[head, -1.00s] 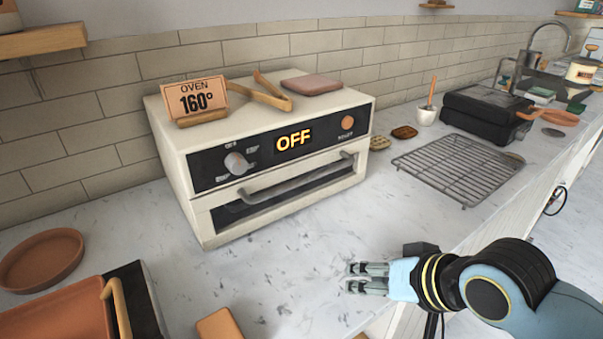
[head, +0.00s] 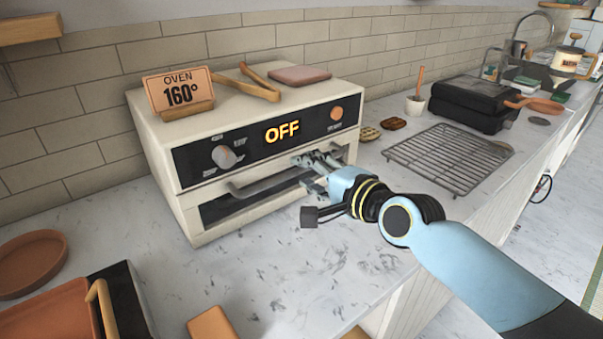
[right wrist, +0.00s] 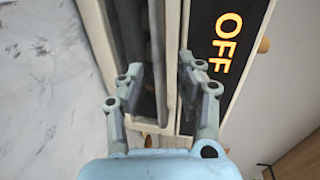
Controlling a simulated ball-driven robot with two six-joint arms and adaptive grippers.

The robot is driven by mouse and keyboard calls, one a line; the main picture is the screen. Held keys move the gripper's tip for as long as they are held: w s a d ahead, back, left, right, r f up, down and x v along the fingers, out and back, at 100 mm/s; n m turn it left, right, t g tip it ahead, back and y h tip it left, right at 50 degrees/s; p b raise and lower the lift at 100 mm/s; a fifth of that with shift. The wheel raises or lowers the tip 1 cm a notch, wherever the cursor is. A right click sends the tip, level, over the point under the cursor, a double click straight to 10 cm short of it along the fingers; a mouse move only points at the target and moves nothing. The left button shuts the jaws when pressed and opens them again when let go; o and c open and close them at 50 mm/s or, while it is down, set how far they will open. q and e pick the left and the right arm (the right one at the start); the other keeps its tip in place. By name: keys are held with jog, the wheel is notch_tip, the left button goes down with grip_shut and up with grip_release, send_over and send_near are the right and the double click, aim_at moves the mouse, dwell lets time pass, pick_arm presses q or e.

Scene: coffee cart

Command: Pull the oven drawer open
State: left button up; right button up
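The cream oven (head: 165,150) stands on the counter against the tiled wall. Its black panel reads OFF, with a knob (head: 223,157) at left and a round orange button at right. Below is the drawer front with a dark window and a grey handle (head: 255,188); the drawer looks closed. My left gripper is out of view.
An oven sign (head: 180,90), wooden tongs (head: 248,84) and a pinkish slab (head: 300,75) lie on top of the oven. A wire rack (head: 447,160) is to the right. A terracotta plate (head: 30,262) is at left. The counter (head: 270,265) before the drawer is mostly clear.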

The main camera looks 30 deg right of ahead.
jog(key=shift+x, duration=1.2)
grip_shut()
